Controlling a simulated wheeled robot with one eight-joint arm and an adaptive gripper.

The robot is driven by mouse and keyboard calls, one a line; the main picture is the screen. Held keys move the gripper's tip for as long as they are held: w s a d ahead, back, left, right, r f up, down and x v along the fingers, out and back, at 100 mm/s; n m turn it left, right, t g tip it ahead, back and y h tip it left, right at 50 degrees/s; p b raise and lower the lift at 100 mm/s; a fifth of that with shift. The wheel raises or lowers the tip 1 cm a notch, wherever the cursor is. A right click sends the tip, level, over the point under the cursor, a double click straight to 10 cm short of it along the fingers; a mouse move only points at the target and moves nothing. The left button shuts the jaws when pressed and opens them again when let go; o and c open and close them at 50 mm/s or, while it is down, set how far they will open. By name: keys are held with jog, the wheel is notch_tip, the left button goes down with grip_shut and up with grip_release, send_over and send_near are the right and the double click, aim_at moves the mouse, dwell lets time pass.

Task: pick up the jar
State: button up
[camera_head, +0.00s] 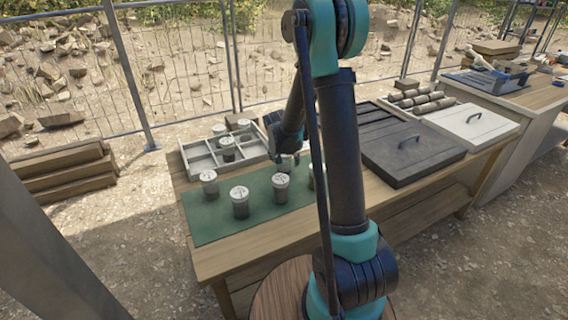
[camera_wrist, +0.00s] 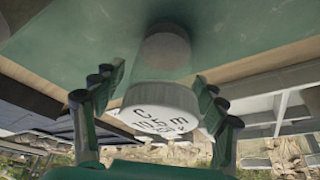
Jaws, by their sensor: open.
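Several jars with white lids and dark bodies stand upright on a green mat (camera_head: 212,222): a left jar (camera_head: 209,184), a front jar (camera_head: 240,204) and one near my gripper (camera_head: 281,190). Another is mostly hidden behind my arm. My gripper (camera_head: 289,160) is at the far side of the mat, above the jar near it. In the wrist view, my open gripper (camera_wrist: 160,80) has one finger on each side of a jar with a marked white lid (camera_wrist: 160,104). The fingers look apart from it; contact cannot be told for certain.
A grey divided tray (camera_head: 200,160) with several jars stands behind the mat. To the right are a dark lidded box (camera_head: 410,152), a white lidded box (camera_head: 472,122) and cylindrical cores (camera_head: 420,102). My arm blocks the table's middle.

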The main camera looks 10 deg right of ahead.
jog(key=c, duration=1.6)
jog(key=shift+r, duration=0.15)
